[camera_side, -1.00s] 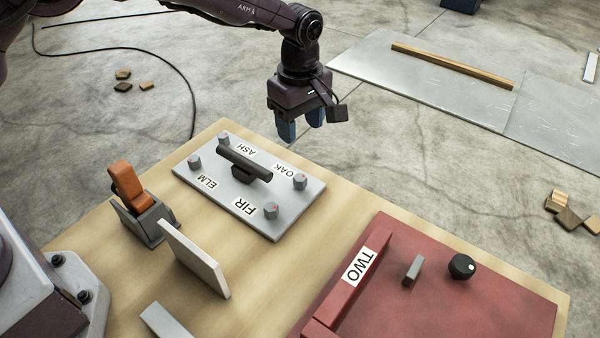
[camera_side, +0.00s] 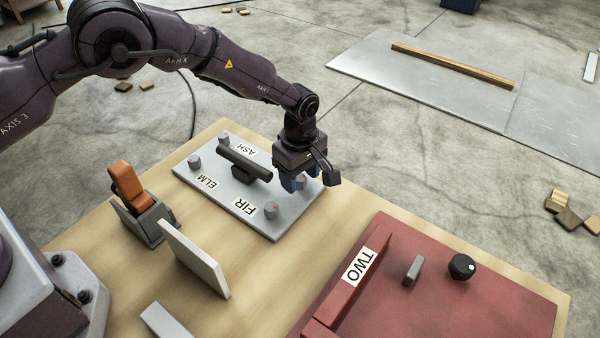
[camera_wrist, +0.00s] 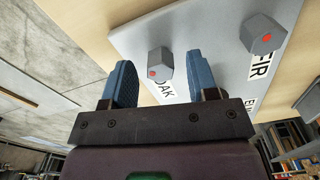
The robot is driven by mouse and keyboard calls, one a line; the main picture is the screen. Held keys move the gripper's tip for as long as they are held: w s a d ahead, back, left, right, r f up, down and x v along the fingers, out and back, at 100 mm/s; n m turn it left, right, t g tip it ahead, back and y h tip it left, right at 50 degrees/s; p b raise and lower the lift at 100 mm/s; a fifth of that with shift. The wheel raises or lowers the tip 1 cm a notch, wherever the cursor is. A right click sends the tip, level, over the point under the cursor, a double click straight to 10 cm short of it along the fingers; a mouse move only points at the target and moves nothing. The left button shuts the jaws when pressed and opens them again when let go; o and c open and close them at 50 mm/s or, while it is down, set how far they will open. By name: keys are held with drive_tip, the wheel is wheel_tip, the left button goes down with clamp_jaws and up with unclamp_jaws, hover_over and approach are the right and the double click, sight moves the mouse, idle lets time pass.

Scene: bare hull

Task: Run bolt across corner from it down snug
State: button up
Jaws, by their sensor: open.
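A light grey plate (camera_side: 205,175) lies on the wooden bench, with a hex-headed bolt at each corner and a dark bar handle (camera_side: 245,163) over its middle. Labels name the bolts. The ASH bolt (camera_side: 223,138) and ELM bolt (camera_side: 194,162) are at the left. The FIR bolt (camera_side: 271,210) is at the near corner and also shows in the wrist view (camera_wrist: 262,34). The OAK bolt (camera_wrist: 160,62) has a red mark and is largely covered by my gripper in the side view. My gripper (camera_side: 298,184) is open at the OAK bolt, its blue fingers either side in the wrist view; contact is unclear.
An orange-topped block in a grey holder (camera_side: 145,226) and an upright pale panel (camera_side: 195,258) stand left of centre. A red panel (camera_side: 470,305) labelled TWO, with a black knob (camera_side: 461,266), is at the right. Bare wood separates it from the plate.

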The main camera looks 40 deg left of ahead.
drive_tip(key=c, duration=0.9)
drive_tip(key=shift+c, duration=0.2)
drive_tip(key=shift+m, duration=0.4)
